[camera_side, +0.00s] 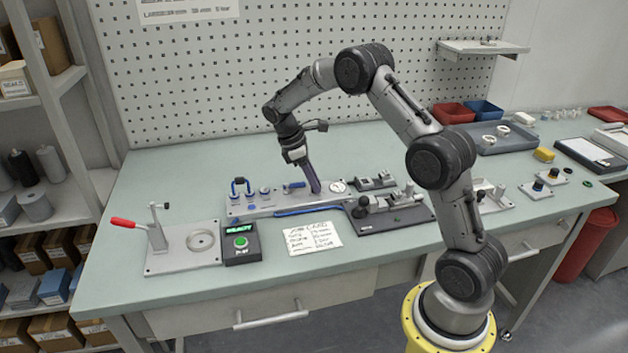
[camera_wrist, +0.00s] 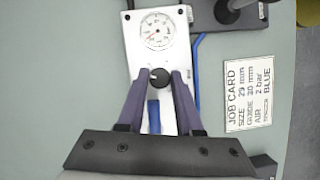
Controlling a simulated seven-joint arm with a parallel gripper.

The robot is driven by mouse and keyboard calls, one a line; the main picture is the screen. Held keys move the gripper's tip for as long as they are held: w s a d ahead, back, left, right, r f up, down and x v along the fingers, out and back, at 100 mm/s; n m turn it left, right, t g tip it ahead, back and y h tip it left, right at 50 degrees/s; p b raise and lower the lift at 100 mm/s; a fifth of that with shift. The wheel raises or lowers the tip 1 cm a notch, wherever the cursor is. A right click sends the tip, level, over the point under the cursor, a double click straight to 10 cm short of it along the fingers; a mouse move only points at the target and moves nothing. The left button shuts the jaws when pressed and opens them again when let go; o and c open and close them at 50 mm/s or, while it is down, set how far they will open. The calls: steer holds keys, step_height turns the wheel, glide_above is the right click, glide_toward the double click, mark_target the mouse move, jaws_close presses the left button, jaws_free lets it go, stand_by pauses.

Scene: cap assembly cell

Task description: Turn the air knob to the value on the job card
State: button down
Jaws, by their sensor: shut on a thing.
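The black air knob (camera_wrist: 159,77) sits on a light metal panel below a round white gauge (camera_wrist: 156,28). My gripper (camera_side: 316,189) is shut on the knob; in the wrist view its two purple fingers stand on either side of it. In the side view the fingers hide the knob, and the gauge (camera_side: 338,186) is just to their right. The needle reading is too small to tell. The white job card (camera_wrist: 249,94) reads size 29 mm, guide 30 mm, air 2 bar and blue; in the side view the card (camera_side: 314,237) lies on the bench in front.
A blue hose (camera_side: 305,211) runs along the panel's front. A dark fixture (camera_side: 392,217) stands right of the card. A box with a green button (camera_side: 241,243) and a red-handled press (camera_side: 165,240) stand left. Bare bench lies in front of the card.

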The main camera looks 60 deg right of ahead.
steer(key=shift+a+n+t+h, duration=0.1)
steer(key=shift+n+t+h, duration=0.2)
steer(key=shift+n, duration=0.85)
steer(key=shift+n+t+h, duration=0.2)
steer(key=shift+n+t, duration=0.2)
steer(key=shift+n, duration=0.75)
steer(key=c, duration=0.6)
jaws_free()
steer(key=v, duration=1.4)
steer(key=shift+a, duration=0.1)
